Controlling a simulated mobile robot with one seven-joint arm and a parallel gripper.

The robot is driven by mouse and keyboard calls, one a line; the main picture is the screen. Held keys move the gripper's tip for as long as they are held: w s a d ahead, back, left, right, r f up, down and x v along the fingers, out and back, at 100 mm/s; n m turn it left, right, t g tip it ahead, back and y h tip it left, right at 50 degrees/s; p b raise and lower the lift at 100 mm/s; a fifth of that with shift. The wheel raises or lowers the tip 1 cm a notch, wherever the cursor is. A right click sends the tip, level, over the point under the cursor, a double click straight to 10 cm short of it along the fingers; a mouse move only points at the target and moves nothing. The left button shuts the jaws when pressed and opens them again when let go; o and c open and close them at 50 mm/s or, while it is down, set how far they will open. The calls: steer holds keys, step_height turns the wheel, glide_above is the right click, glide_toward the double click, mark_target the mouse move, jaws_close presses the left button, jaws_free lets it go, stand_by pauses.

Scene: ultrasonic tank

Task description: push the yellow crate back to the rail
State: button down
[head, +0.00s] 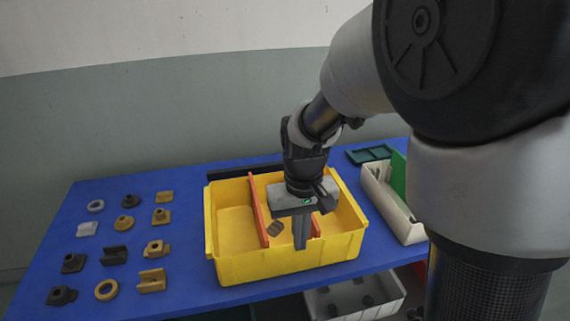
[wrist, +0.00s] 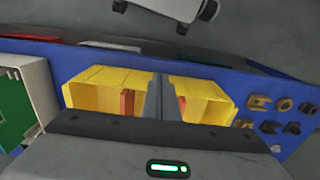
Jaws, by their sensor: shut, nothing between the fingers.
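The yellow crate (head: 290,263) stands upright on the blue table, with red dividers (head: 258,212) inside and a small brown part in it. It also shows in the wrist view (wrist: 88,92), where my fingers hide its middle. A dark rail (head: 243,171) runs along the table behind the crate; the exact gap between them is hard to tell. My gripper (head: 300,246) is shut and empty, pointing down, its fingertips overlapping the crate's front wall in the head view. I cannot tell whether they touch it.
Several small grey, black and tan parts (head: 115,255) lie in rows left of the crate. A white bin (head: 388,203) with a green panel stands close on the right. A dark green tray (head: 369,154) lies at the back right. A wall rises behind the table.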

steer(key=w+f+b, duration=0.2)
steer(key=w+f, duration=0.2)
steer(key=f, duration=0.6)
steer(key=shift+a+b, duration=0.35)
steer(key=shift+b, duration=0.05)
